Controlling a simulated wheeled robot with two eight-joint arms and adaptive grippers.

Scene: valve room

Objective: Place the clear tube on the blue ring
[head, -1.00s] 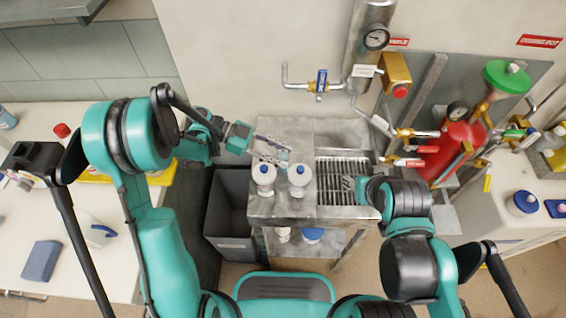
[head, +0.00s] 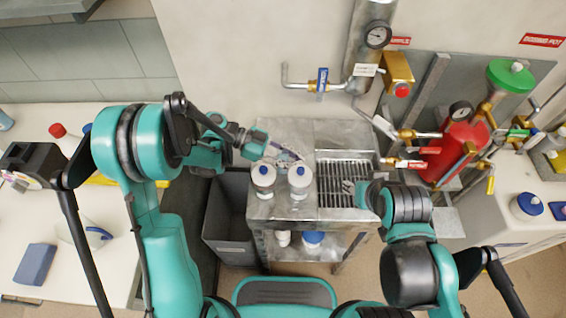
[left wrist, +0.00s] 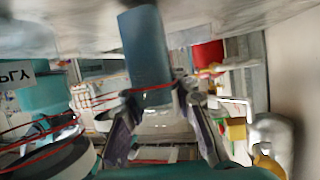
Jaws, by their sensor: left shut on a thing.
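My left gripper (head: 285,156) is over the back left of the metal bench, just behind two white bottles. In the left wrist view its fingers (left wrist: 155,98) are shut on a blue-grey see-through cylinder, the clear tube (left wrist: 146,50). In the head view the tube is small and mostly hidden by the fingers. My right gripper (head: 350,188) is over the drain grate; its jaw opening is too small to tell. I cannot make out the blue ring for certain in either view.
Two white bottles with blue caps (head: 263,180) (head: 300,182) stand at the bench front. The metal bench (head: 340,135) has a drain grate (head: 335,170). A grey bin (head: 228,225) stands left. A red cylinder (head: 455,145) and pipework are at right.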

